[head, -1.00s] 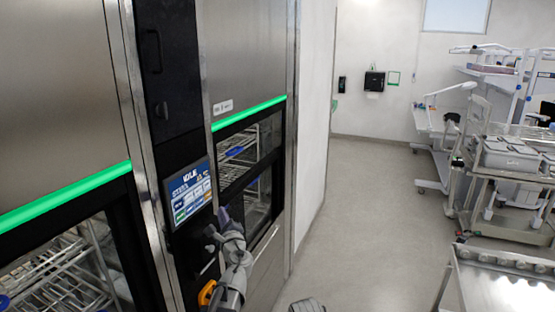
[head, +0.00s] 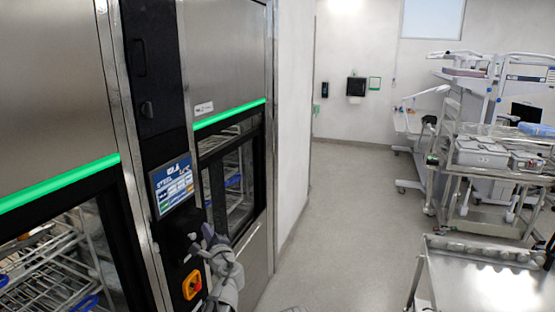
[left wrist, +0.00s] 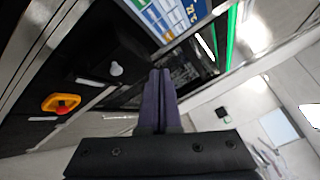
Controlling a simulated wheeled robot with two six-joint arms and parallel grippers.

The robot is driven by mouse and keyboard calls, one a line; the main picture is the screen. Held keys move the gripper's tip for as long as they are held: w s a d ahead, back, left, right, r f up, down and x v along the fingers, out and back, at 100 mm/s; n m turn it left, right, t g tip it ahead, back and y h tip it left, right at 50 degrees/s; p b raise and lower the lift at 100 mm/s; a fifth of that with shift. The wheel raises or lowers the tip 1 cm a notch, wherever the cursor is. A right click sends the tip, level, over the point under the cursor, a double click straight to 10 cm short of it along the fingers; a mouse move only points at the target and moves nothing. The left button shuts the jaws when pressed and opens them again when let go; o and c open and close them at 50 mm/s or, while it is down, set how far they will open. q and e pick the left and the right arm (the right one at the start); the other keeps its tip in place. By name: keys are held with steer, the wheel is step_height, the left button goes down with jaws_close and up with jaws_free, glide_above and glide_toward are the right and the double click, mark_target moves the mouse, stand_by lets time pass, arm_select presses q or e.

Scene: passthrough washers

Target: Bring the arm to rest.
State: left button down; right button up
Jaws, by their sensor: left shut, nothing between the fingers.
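My left gripper (head: 208,233) is in front of the washer's control column in the head view, below the blue touch screen (head: 172,187). In the left wrist view its two dark fingers (left wrist: 159,98) lie together, shut and empty. A white knob (left wrist: 116,68) and a red-and-yellow emergency stop (left wrist: 64,106) show on the panel to the left of the fingers. The fingers look apart from the panel, but the exact gap is hard to tell. My right gripper shows in neither view.
Two steel washers with green light strips (head: 230,113) and glass doors stand at the left. A steel cart (head: 480,275) is at the lower right. Another cart with grey bins (head: 482,153) stands behind it. The grey floor (head: 345,220) between is clear.

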arm_select(q)
steer(key=s+d+f+n+g+b, duration=0.1)
steer(key=s+f+n+g+b, duration=0.2)
steer(key=s+f+n+g, duration=0.6)
steer(key=s+d+f+n+g+h+b, duration=0.1)
steer(key=s+d+f+n+g+h, duration=0.1)
steer(key=s+d+f, duration=0.3)
steer(key=s+d+f+n+g+h+b, duration=0.1)
steer(key=s+d+f, duration=0.4)
steer(key=s, duration=0.6)
steer(key=s+d+f+n+g+h+b, duration=0.1)
steer(key=s+d+f+g+h, duration=0.3)
steer(key=s+f, duration=0.4)
steer(key=shift+d+f+n+h, duration=0.3)
steer(key=shift+d+f+n, duration=0.25)
steer(key=shift+n, duration=0.25)
